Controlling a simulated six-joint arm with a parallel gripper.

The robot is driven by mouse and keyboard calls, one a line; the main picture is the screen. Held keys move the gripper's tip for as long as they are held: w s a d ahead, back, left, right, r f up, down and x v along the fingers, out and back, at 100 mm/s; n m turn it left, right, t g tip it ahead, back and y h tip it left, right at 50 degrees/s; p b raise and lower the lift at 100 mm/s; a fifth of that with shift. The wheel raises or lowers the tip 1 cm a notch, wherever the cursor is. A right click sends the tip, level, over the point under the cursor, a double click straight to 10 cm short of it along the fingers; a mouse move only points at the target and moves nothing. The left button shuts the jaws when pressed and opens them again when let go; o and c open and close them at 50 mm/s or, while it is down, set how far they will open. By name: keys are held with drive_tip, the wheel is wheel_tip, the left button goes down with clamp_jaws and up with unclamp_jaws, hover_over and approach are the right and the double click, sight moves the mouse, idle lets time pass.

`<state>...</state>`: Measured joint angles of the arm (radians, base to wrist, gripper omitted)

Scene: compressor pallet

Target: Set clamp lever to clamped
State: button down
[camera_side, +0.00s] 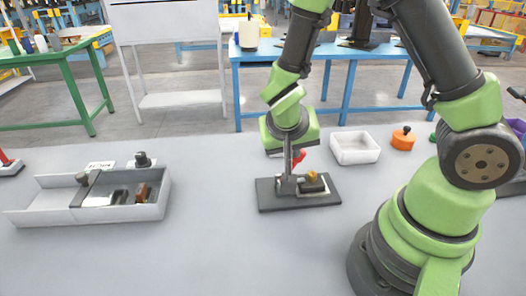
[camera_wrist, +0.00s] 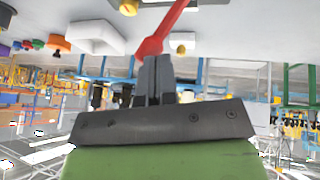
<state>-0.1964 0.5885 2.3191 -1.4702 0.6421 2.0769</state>
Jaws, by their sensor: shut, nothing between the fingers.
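The red clamp lever (camera_side: 299,158) rises at a tilt from the clamp fixture on a dark base plate (camera_side: 270,201). A small brass-coloured part (camera_side: 312,175) sits on the fixture to the right of the lever's foot. My gripper (camera_side: 288,178) points down over the plate, just left of the lever, shut and empty. In the wrist view the red lever (camera_wrist: 165,28) runs diagonally past the tips of my shut fingers (camera_wrist: 154,58). Its wide lower end lies right at the fingertips; I cannot tell whether they touch. The fingers partly hide the fixture in the side view.
A white open tray (camera_side: 355,147) and an orange round part (camera_side: 403,139) stand behind and right of the plate. A long grey-white bin (camera_side: 150,210) with several parts lies at left. The tabletop between bin and plate is clear.

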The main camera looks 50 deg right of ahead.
idle(0.4)
drive_tip(key=shift+w+a+r, duration=0.2)
drive_tip(key=shift+w+a, duration=0.05)
drive_tip(key=d+v, duration=0.1)
drive_tip(key=v, duration=1.1)
drive_tip(key=s+r+n+t+y, duration=0.5)
drive_tip(key=s+r+y, duration=0.2)
drive_tip(key=s+r, duration=0.1)
drive_tip(key=shift+s+a+r+y, duration=0.35)
drive_tip(key=shift+s+a+y, duration=0.1)
drive_tip(key=shift+s, duration=0.45)
idle(0.4)
